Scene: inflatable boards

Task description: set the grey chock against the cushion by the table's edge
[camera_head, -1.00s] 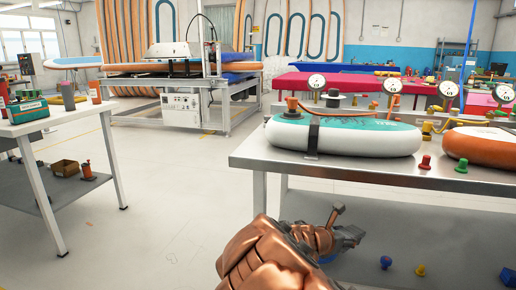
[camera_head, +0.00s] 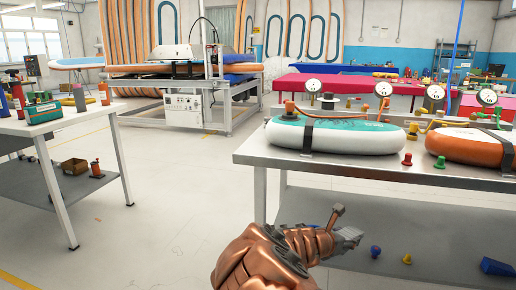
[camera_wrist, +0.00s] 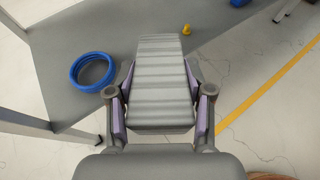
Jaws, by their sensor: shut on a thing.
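My gripper (camera_wrist: 158,104) is shut on the grey chock (camera_wrist: 160,62), a ridged wedge that fills the middle of the wrist view between the two finger pads. In the head view the chock (camera_head: 347,234) shows small and pale at the end of my copper arm, lower than the tabletop and in front of the lower shelf. The white and teal cushion (camera_head: 345,144), with a dark strap, lies on the metal table (camera_head: 262,152) close to its left edge. An orange and white cushion (camera_head: 468,148) lies to its right. The chock is apart from both cushions.
Red (camera_head: 407,159) and green (camera_head: 440,162) plugs stand on the tabletop between the cushions. A blue wedge (camera_head: 497,267) lies on the lower shelf. A blue ring (camera_wrist: 92,72) shows in the wrist view. Open floor separates the metal table from the white table (camera_head: 80,118) at left.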

